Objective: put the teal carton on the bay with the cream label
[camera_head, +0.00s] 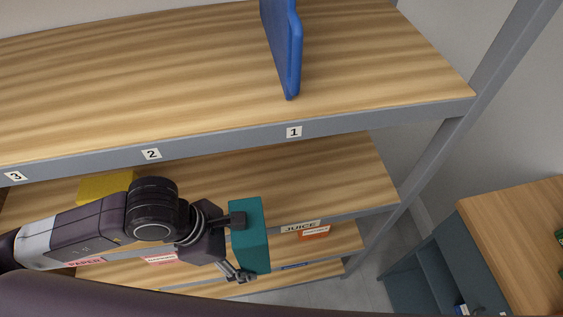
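The contact on the far side is hidden. A cream label reading JUICE (300,227) is on the second shelf's front edge, just right of the carton. The bay (325,190) behind this label shows bare wood. My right gripper is not in view.
A blue board-like object (284,45) stands on the top shelf, above labels 1, 2 and 3. A yellow box (105,187) is on the second shelf at left. A grey post (440,160) bounds the shelves at right. A low cabinet (510,235) stands further right.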

